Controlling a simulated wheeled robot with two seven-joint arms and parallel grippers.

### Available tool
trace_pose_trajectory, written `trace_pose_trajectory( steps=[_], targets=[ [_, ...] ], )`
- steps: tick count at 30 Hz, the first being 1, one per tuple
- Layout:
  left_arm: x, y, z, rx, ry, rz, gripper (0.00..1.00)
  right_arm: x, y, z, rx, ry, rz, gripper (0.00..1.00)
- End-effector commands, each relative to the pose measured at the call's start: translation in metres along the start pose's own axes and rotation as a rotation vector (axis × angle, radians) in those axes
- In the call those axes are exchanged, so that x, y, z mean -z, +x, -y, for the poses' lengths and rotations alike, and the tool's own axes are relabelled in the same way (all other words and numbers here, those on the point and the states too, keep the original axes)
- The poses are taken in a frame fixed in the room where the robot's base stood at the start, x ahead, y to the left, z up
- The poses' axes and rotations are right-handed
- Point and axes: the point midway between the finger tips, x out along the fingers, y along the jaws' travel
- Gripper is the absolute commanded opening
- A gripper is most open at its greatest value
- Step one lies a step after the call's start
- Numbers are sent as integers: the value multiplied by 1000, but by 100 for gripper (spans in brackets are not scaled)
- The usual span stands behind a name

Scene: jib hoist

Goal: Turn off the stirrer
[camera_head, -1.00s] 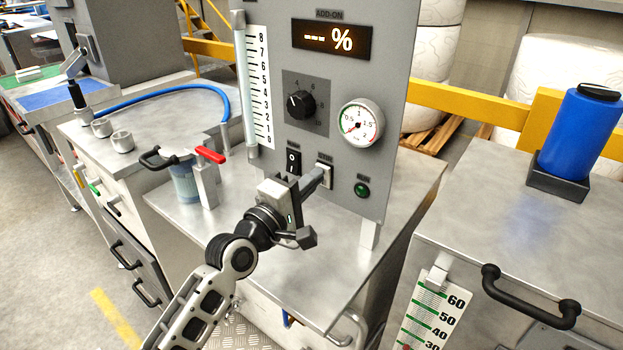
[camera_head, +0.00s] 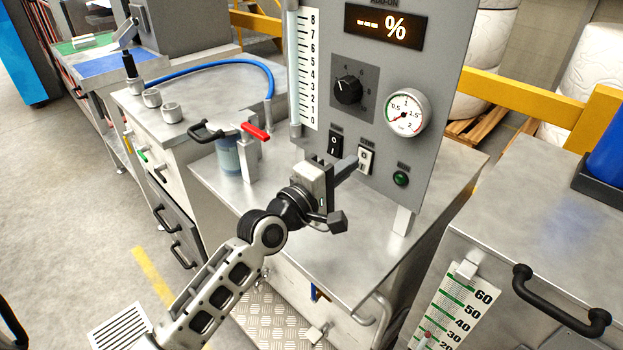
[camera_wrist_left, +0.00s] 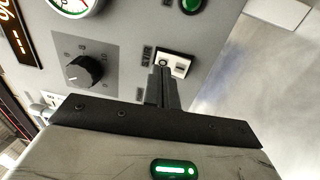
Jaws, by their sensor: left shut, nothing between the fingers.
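The stirrer switch is a white rocker (camera_head: 366,159) low on the grey control panel, with a small label above it. My left gripper (camera_head: 350,165) is shut and empty, its fingertips just left of the switch and overlapping its edge in the head view. In the left wrist view the closed fingers (camera_wrist_left: 163,80) point at the switch (camera_wrist_left: 178,64) and cover part of it. I cannot tell whether they touch it. The rocker's exact position is too small to tell. My right gripper is not in view.
A black rocker switch (camera_head: 335,145) sits left of the white one, and a green lamp (camera_head: 400,179) sits right. A black dial (camera_head: 348,90) and a gauge (camera_head: 405,113) are above. A red-handled valve (camera_head: 255,131) stands left on the metal bench.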

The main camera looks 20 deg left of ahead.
Motion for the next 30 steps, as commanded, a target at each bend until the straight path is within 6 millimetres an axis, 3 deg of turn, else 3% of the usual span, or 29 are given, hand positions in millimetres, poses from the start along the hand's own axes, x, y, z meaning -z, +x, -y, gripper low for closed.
trace_pose_trajectory(
  steps=[2, 9, 15, 21, 30],
  targets=[
    [-2, -11, -6, 3, 2, 9, 0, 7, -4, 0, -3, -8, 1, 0],
    [-2, -66, -14, 3, 1, 10, 0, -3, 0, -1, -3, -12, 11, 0],
    [-2, -97, -21, 2, -1, 10, 0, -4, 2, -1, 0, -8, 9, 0],
    [-1, -108, -25, 0, -1, 10, 0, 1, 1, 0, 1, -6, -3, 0],
    [-1, -108, -25, 0, -1, 9, 0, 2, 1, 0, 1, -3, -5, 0]
  ],
)
